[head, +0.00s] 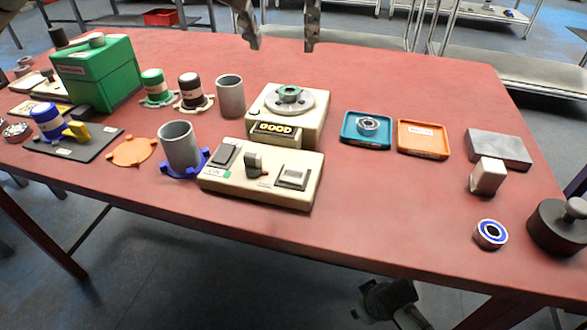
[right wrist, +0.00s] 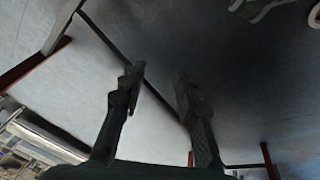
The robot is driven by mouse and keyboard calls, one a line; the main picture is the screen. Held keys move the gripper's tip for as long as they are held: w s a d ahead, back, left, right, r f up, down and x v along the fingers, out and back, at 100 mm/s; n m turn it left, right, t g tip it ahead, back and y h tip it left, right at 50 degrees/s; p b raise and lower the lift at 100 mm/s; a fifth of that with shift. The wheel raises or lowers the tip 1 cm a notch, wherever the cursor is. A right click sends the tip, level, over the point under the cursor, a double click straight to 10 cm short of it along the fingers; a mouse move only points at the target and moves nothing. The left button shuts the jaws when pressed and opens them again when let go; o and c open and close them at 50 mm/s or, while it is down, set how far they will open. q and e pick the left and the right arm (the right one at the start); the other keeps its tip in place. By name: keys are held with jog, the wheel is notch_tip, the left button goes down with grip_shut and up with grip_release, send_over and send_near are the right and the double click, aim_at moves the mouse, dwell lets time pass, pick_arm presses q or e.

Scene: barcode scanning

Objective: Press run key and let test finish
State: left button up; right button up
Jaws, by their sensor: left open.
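A cream control box (head: 262,187) sits at the table's front. It has a dark key with a green mark (head: 225,156) at its left, an upright switch (head: 254,163) in the middle and a grey key (head: 293,177) at its right. The labels are too small to read. Behind it stands a cream tester (head: 312,130) with a ring (head: 289,94) on its round platform and a display (head: 276,128) reading "GOOD". My left gripper (head: 281,46) is open and empty at the top, apart from the box. My right gripper (right wrist: 157,80) is open and empty, below the table's front edge.
A teal tray (head: 351,138) holds a bearing (head: 367,125); an orange tray (head: 423,139) is beside it. A grey cup (head: 180,147) in a blue holder stands close left of the box. A blue-ringed bearing (head: 490,234) lies front right.

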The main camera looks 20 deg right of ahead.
jog(key=shift+d, duration=0.1)
grip_shut()
dwell(1.1)
